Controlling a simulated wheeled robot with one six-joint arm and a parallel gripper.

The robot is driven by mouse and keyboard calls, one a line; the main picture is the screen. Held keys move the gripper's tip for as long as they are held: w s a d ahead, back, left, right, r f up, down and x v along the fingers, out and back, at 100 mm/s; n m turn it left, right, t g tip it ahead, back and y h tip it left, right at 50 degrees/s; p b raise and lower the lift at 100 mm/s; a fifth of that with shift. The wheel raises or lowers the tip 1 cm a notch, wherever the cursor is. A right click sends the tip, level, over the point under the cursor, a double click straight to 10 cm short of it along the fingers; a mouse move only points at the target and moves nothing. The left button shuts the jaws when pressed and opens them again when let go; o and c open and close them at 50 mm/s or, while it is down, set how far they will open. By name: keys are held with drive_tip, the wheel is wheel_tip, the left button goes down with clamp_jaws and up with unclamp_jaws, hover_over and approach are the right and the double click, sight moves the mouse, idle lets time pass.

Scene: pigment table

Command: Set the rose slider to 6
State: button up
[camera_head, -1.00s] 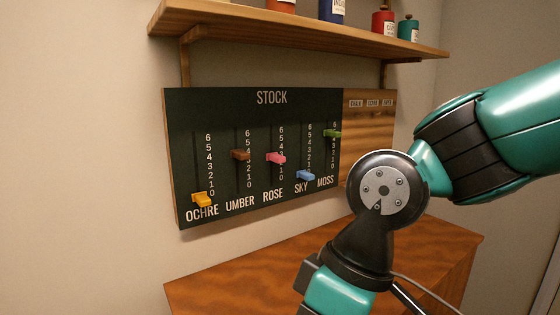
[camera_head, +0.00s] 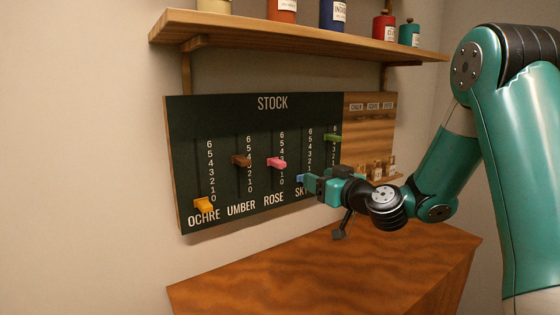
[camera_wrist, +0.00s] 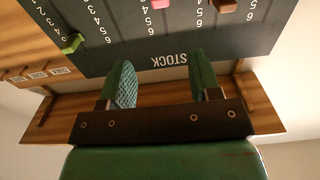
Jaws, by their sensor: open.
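The rose slider is a pink knob (camera_head: 277,163) on the ROSE track of the dark STOCK board (camera_head: 225,112). It stands around the middle of its scale, near 3; the exact mark is hard to read. In the wrist view the pink knob (camera_wrist: 158,3) shows at the top edge, beyond my fingertips. My gripper (camera_head: 312,185) is in front of the board's lower right, at the sky slider (camera_head: 300,178), right of and below the rose knob. In the wrist view my gripper (camera_wrist: 162,80) has its two fingers apart with nothing between them.
The umber (camera_head: 241,160), ochre (camera_head: 204,204) and moss (camera_head: 332,138) sliders sit on neighbouring tracks. A shelf (camera_head: 300,38) with bottles juts out above the board.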

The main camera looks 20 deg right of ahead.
sight(283, 163)
drive_tip(key=w+a+p, duration=0.1)
drive_tip(key=w+p, duration=0.2)
drive_tip(key=w, duration=0.2)
drive_tip(key=w+a+p, duration=0.1)
drive_tip(key=w+p, duration=0.3)
drive_tip(key=w, duration=0.1)
drive_tip(key=w+a+p, duration=0.1)
drive_tip(key=w+p, duration=0.2)
drive_tip(key=w, duration=0.2)
drive_tip(key=shift+w+a+r+p, duration=0.2)
drive_tip(key=shift+w+p, duration=0.1)
drive_tip(key=shift+p, duration=0.1)
drive_tip(key=shift+w+f, duration=0.2)
drive_tip(key=shift+w, duration=0.45)
